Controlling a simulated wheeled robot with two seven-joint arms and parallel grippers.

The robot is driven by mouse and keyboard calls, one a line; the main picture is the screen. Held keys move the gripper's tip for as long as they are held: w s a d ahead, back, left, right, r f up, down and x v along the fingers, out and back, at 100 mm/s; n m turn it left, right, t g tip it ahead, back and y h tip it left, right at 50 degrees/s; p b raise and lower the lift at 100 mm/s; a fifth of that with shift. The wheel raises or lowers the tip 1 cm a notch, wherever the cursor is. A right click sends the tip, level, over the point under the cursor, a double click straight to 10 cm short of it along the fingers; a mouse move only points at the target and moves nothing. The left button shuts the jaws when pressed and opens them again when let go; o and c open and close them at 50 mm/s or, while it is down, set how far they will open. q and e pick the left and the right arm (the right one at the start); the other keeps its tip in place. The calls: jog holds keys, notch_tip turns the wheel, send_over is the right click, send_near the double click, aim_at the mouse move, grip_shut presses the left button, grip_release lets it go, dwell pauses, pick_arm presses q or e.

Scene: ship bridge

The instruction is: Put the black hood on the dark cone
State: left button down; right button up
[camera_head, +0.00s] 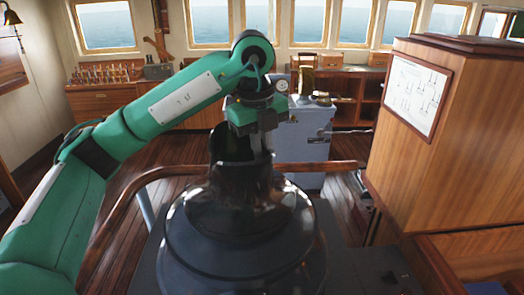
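A glossy black, bell-shaped form (240,232) with an upright neck (238,172) fills the lower middle of the head view. It looks like the black hood and the dark cone together, one above the other, but I cannot tell where one ends and the other begins. My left gripper (259,148) points down at the top of the neck, on its right side. A finger overlaps the neck's upper edge. The fingertips blend into the dark surface, so I cannot tell whether they are closed on it. My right gripper is not in view.
A curved wooden rail (150,178) passes behind the black form. A grey cabinet (300,135) stands beyond it. A tall wooden cabinet (462,150) with a framed chart closes off the right. Wooden counters (105,105) line the back under windows.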

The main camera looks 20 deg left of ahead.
pick_arm(q)
jog(key=shift+a+f, duration=0.1)
jog(key=shift+f, duration=0.55)
jog(key=c, duration=1.5)
grip_release()
jog(key=shift+f, duration=0.1)
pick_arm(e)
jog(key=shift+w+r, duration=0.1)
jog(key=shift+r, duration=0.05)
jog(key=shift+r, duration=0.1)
